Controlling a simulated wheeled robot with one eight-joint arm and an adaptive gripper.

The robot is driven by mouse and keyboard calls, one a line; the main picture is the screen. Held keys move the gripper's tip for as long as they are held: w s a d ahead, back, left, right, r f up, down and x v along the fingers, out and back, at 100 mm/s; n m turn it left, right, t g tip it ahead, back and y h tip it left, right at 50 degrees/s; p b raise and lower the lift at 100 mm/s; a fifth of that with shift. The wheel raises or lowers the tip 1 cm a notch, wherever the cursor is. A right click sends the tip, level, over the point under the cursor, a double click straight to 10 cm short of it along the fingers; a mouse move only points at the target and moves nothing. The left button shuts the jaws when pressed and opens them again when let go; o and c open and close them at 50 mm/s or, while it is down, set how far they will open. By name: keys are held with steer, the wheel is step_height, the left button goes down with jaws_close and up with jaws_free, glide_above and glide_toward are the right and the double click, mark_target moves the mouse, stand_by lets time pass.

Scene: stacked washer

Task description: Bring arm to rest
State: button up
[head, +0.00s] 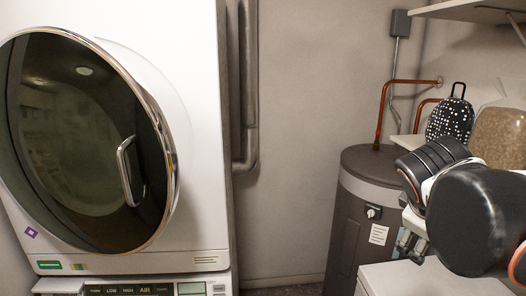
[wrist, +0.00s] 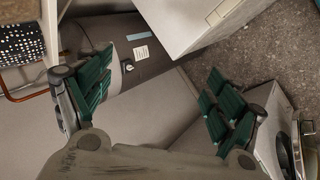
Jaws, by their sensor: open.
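My gripper (wrist: 157,108) shows in the wrist view with its two green-padded fingers spread wide apart and nothing between them. In the head view my arm is folded at the right edge, and the gripper is mostly hidden behind the dark arm links; only a small metal part shows below them. The stacked washer (head: 197,140) stands at the left of the head view. Its round dark glass door (head: 75,150), with a chrome rim and handle, looks shut. A part of a white machine with a round door also shows at the right edge of the wrist view.
A dark water heater (head: 361,210) with copper pipes (head: 384,112) stands behind my arm. A dotted black bag (head: 450,118) and a jar-like brown container (head: 500,138) sit near it. A white cabinet top (head: 430,281) lies below my arm.

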steer(key=s+a+f+m+y+b, duration=0.2)
steer(key=a+f+b, duration=0.1)
steer(key=f, duration=0.4)
steer(key=s+a+f+m+y+b, duration=0.2)
steer(key=a+f, duration=0.3)
steer(key=f, duration=0.3)
steer(key=s+a+f+m+t+y+b, duration=0.1)
steer(key=s+a+f+b, duration=0.3)
steer(key=f, duration=0.4)
steer(key=shift+f+m+y, duration=0.15)
steer(key=shift+m+y, duration=0.25)
steer(key=shift+m, duration=0.3)
steer(key=shift+s, duration=0.1)
